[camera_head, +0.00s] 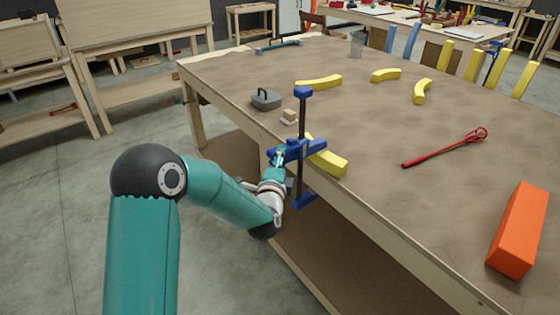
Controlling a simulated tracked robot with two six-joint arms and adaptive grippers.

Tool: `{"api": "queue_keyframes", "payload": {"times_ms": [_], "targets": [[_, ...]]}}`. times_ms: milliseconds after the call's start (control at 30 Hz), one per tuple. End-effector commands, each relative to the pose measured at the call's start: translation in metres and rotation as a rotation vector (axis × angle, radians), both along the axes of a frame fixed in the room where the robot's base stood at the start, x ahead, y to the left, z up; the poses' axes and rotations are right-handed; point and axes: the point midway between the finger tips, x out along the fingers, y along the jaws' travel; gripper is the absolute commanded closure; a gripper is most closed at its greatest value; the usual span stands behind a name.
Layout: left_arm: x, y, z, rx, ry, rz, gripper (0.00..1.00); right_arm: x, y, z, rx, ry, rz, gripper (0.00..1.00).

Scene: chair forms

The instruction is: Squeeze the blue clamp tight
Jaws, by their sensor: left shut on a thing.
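The blue clamp (301,118) stands upright at the near left edge of the workbench (375,130). Its dark bar rises above the top, and its lower blue jaw shows below the edge. A yellow curved piece (328,161) lies on the bench edge right beside the clamp, partly behind it. My left gripper (279,158) is at the clamp's blue middle part and is shut on it; its fingers are small and partly hidden. I cannot tell whether the clamp's jaws touch the yellow piece. My right gripper is not in view.
A grey lidded block (266,99) and a small wooden block (289,116) sit near the edge behind the clamp. Several yellow curved pieces lie farther back. A red tool (445,148) and an orange block (518,229) are at the right. The bench middle is clear.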

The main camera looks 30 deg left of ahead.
Motion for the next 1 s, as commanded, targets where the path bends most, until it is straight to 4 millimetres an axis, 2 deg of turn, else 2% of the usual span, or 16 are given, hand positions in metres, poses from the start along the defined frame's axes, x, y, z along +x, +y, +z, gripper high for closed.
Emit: {"api": "queue_keyframes", "payload": {"times_ms": [333, 367, 467, 500, 1000], "targets": [[0.000, -0.001, 0.001, 0.006, 0.017, -0.002, 1.00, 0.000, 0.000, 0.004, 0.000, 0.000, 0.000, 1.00], [0.000, -0.001, 0.001, 0.006, 0.017, -0.002, 0.44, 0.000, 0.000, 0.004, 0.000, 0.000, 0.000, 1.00], [0.000, -0.001, 0.001, 0.006, 0.017, -0.001, 0.27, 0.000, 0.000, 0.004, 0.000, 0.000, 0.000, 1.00], [0.000, -0.001, 0.000, 0.006, 0.017, -0.001, 0.24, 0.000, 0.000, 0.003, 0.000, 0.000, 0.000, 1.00], [0.000, 0.000, -0.007, 0.007, 0.012, 0.001, 0.24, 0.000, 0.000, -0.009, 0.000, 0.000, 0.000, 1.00]]}}
